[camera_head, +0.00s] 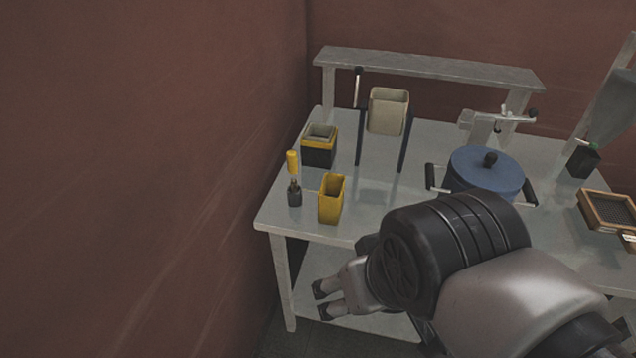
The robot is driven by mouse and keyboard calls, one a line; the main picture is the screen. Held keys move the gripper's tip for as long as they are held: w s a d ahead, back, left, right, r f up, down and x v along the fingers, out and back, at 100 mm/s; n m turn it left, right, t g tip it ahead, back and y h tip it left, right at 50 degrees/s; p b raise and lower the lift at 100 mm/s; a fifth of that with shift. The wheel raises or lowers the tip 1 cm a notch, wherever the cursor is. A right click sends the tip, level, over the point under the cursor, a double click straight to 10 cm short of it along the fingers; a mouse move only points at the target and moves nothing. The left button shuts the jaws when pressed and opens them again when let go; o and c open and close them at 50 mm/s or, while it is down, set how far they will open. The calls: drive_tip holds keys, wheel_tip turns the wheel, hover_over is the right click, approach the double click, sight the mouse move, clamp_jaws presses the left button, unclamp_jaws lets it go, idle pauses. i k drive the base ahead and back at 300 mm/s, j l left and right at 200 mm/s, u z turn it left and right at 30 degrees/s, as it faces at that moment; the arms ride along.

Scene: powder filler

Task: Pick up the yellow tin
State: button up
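The yellow tin (331,199) stands upright near the front left of the grey table. It is an open-topped rectangular tin and looks empty from here. My gripper (319,302) is in front of the table's front edge, lower in the picture than the tin and apart from it. Its two dark-tipped fingers point left with a gap between them, and nothing shows in the gap. My arm covers part of the table's front and middle right.
A dark bottle with a yellow top (294,181) stands close left of the tin. Behind are a black-and-yellow box (319,147) and a beige hopper (387,112) on dark legs. A blue pot (484,172) and a wooden-framed sieve (608,210) are right. A wall is left.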

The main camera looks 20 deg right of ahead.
sight(331, 193)
drive_tip(key=i+l+u, duration=0.1)
drive_tip(key=l+u, duration=0.15)
drive_tip(key=u, duration=0.15)
drive_tip(key=i+l+u, duration=0.1)
drive_tip(key=l+u, duration=0.5)
drive_tip(key=u, duration=0.15)
drive_tip(key=i, duration=0.05)
